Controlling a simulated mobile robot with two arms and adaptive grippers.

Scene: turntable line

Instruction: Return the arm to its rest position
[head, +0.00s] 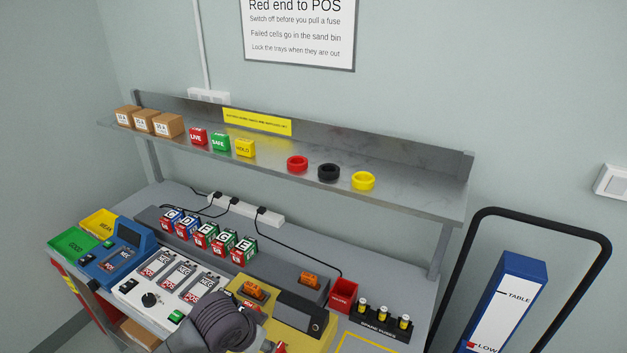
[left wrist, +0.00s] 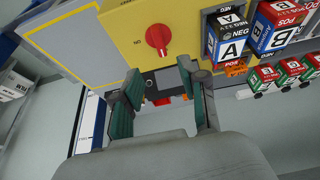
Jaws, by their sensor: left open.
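My left gripper (left wrist: 160,78) shows in the left wrist view with its two green-padded fingers apart. Nothing is between them. It is over the front of a yellow unit with a red rotary knob (left wrist: 158,37). Battery blocks A (left wrist: 231,46) and B (left wrist: 270,35) are to the right of the fingers, apart from them. In the head view, a dark grey ribbed part of my arm (head: 222,320) covers part of the yellow unit (head: 318,331) at the bottom. The fingers cannot be made out there. My right gripper is in neither view.
A shelf (head: 400,190) above the bench carries boxes, coloured blocks and rings. Lettered battery blocks (head: 208,235) stand in a row behind a white charger (head: 130,292). A red bin (head: 343,295) and fuse rack (head: 380,320) are at right, near a black-framed trolley (head: 545,222).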

